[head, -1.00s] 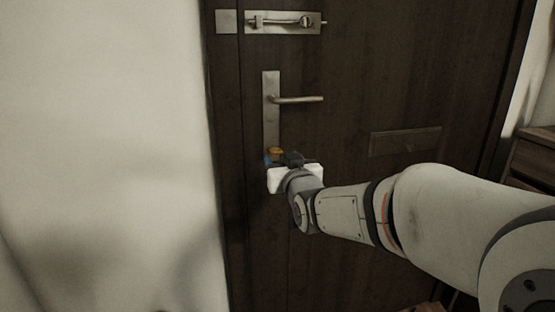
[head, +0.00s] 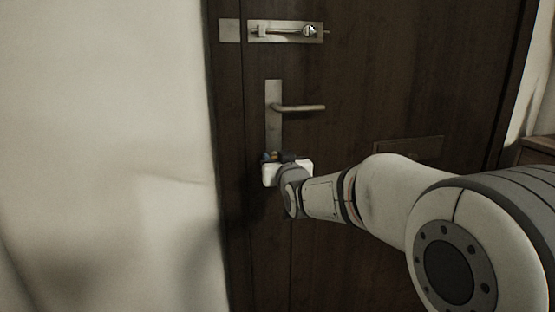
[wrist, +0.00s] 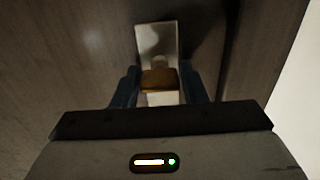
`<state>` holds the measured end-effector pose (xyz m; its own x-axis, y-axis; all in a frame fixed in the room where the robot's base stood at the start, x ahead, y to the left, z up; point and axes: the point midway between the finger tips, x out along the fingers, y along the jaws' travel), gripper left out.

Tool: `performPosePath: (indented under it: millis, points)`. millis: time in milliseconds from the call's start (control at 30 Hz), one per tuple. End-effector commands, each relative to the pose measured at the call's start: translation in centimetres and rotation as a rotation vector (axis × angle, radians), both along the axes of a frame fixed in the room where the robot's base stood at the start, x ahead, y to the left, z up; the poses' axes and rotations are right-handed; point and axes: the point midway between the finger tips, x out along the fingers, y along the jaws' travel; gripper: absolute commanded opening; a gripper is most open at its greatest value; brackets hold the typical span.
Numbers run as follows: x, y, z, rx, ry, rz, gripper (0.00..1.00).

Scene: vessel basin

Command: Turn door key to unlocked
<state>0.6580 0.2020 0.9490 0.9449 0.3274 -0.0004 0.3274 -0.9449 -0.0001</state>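The key (wrist: 159,79) has an orange-brown head and sits in front of the pale metal lock plate (wrist: 157,38) in the wrist view. My gripper (wrist: 159,76) has its two blue fingers on either side of the key head, with what look like thin gaps beside it. In the head view my gripper (head: 275,157) is at the lower end of the long door plate (head: 273,100), below the lever handle (head: 300,107). The key (head: 275,155) shows there only as a small orange patch. The keyhole is hidden.
The dark wooden door (head: 370,85) fills the middle. A metal slide bolt (head: 285,31) is mounted above the handle. A letter slot (head: 408,149) is at the right, partly behind my arm. A pale wall (head: 100,130) stands at the left. Wooden furniture (head: 541,146) shows at the right edge.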

Motion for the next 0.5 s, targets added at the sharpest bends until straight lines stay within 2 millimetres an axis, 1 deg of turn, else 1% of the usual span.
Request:
performPosePath:
  millis: [33, 67, 333, 500]
  points:
    - [-0.01, 0.00, 0.01, 0.000, 0.000, 0.000, 0.35]
    - [-0.01, 0.00, 0.01, 0.000, 0.000, 0.000, 0.32]
    - [-0.02, -0.01, 0.01, 0.000, 0.000, 0.000, 0.10]
    - [-0.02, 0.00, -0.03, -0.007, -0.002, 0.000, 0.10]
